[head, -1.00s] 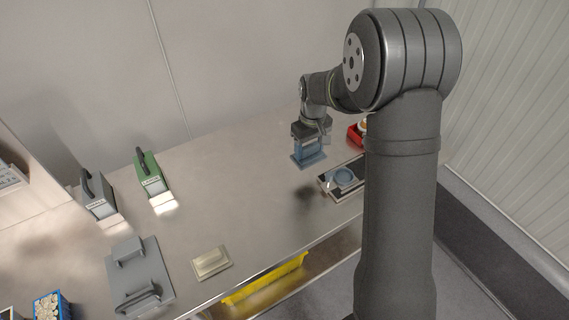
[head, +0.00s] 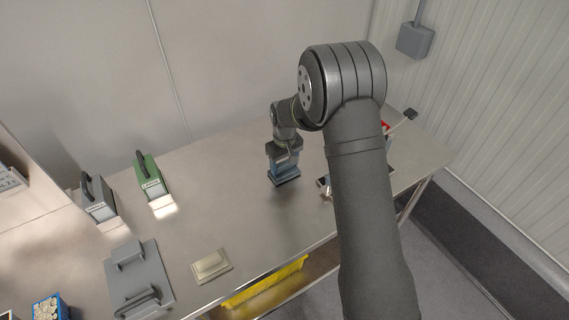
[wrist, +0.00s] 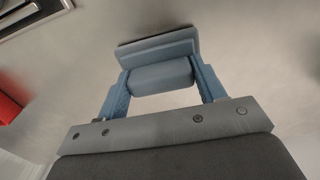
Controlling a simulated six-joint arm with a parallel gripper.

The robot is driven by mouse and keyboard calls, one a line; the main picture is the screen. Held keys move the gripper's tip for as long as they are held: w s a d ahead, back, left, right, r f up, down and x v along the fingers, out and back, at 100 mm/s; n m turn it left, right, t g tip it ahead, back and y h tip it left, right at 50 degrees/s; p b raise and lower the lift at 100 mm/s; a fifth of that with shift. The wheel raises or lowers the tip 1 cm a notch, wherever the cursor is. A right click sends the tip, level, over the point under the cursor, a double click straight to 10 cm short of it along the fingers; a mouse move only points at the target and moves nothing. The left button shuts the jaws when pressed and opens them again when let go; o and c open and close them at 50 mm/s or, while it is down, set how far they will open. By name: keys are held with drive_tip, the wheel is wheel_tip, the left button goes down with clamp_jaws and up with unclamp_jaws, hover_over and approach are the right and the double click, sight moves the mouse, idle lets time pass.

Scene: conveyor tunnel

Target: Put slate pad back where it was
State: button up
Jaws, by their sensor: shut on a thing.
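My gripper (head: 284,162) is shut on the slate pad (head: 286,180), a blue-grey block with a flat plate and dark underside, above the middle of the metal table. In the wrist view, my gripper's two blue fingers (wrist: 160,76) are on either side of the pad's rounded grip. The pad's wider plate (wrist: 158,48) extends beyond the fingertips. The pad looks slightly above the table, but I cannot tell the exact gap. A similar beige pad (head: 211,265) lies near the table's front edge.
A grey plate with handles (head: 140,278) lies front left. A dark grey handled box (head: 98,198) and a green one (head: 151,178) stand at the back left. My arm partly hides a red item (head: 386,127) and a dark tray at right. Clear table lies between pad and green box.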

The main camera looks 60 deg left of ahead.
sight(285, 163)
drive_tip(key=shift+f, duration=0.15)
drive_tip(key=o, duration=1)
drive_tip(key=shift+c, duration=0.2)
wheel_tip(285, 163, up, 12)
